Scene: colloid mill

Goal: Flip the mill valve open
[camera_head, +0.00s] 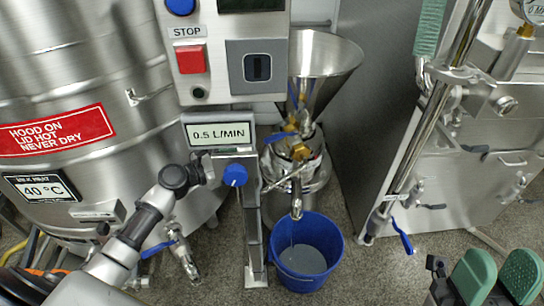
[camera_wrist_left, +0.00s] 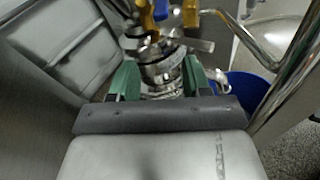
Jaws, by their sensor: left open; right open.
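The mill (camera_head: 296,165) stands in the middle of the head view under a steel funnel (camera_head: 320,70). A blue lever (camera_head: 280,137) sits by brass fittings below the funnel; I take it as the mill valve. In the left wrist view a blue handle (camera_wrist_left: 160,10) and brass parts (camera_wrist_left: 190,13) show at the top edge. My left gripper (camera_wrist_left: 158,75) is open, its green fingers apart with the steel mill body beyond them; I cannot tell whether they touch. Its fingers are hidden in the head view. My right gripper (camera_head: 497,275) is open and empty at lower right.
A control post with a flow display (camera_head: 220,133) and blue knob (camera_head: 235,175) stands before the mill. A blue bucket (camera_head: 305,255) with grey liquid sits under the spout (camera_head: 296,208). A large steel tank (camera_head: 80,90) fills the left, a steel machine (camera_head: 450,160) the right.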

